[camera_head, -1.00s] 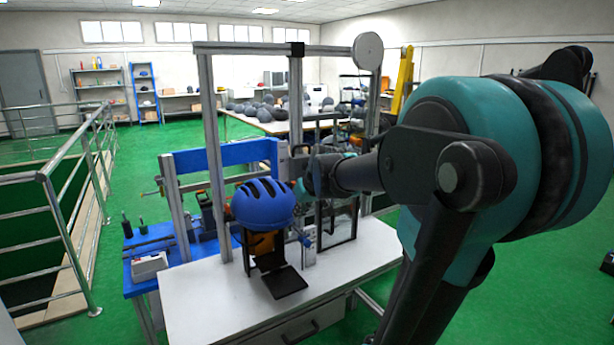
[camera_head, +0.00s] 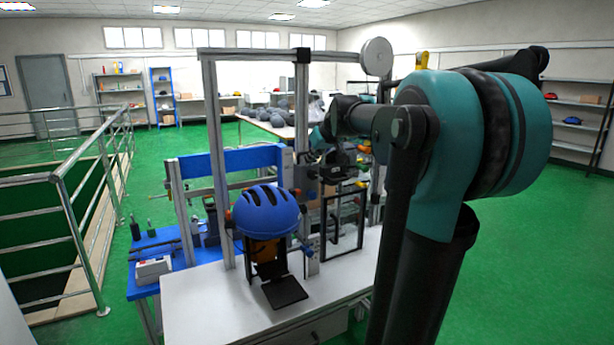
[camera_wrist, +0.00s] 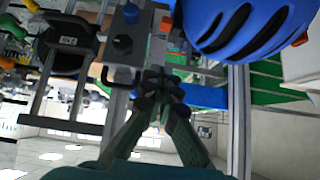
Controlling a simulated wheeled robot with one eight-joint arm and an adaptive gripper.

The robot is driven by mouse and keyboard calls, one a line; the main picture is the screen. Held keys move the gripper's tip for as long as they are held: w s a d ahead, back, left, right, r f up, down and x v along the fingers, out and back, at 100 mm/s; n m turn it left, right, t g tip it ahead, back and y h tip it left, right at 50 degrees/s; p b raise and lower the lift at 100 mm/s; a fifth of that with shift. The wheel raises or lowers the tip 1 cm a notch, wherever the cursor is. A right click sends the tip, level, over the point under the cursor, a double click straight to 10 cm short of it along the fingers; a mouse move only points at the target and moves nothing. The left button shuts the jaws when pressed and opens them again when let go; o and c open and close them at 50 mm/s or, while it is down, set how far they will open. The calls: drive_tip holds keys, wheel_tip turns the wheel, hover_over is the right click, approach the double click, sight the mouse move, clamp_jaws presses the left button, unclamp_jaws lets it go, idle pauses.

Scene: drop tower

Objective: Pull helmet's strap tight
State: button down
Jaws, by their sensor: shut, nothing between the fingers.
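The blue helmet (camera_head: 266,210) sits on an orange headform (camera_head: 264,248) on the drop tower stand. In the wrist view the helmet (camera_wrist: 245,25) fills the upper right, apart from my fingers. My gripper (camera_wrist: 161,78) is shut and empty, with its fingertips together in front of a grey metal block (camera_wrist: 125,50). In the head view my gripper is above and to the right of the helmet, partly lost among the rig parts. I cannot make out the helmet's strap clearly in either view.
The tower's metal posts (camera_head: 216,150) and a blue beam (camera_head: 229,162) stand around the helmet. A black frame (camera_head: 344,222) is to its right. The white table (camera_head: 215,300) has clear space in front. Railings (camera_head: 82,210) are on the left.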

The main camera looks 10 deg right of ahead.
hover_over(300, 195)
wheel_tip(300, 195, down, 7)
drive_tip(key=shift+s+d+f, duration=0.1)
drive_tip(key=shift+s+f, duration=0.05)
drive_tip(key=shift+f, duration=0.8)
drive_tip(key=shift+s+f, duration=0.15)
drive_tip(key=shift+f, duration=0.8)
drive_tip(key=shift+f, duration=2)
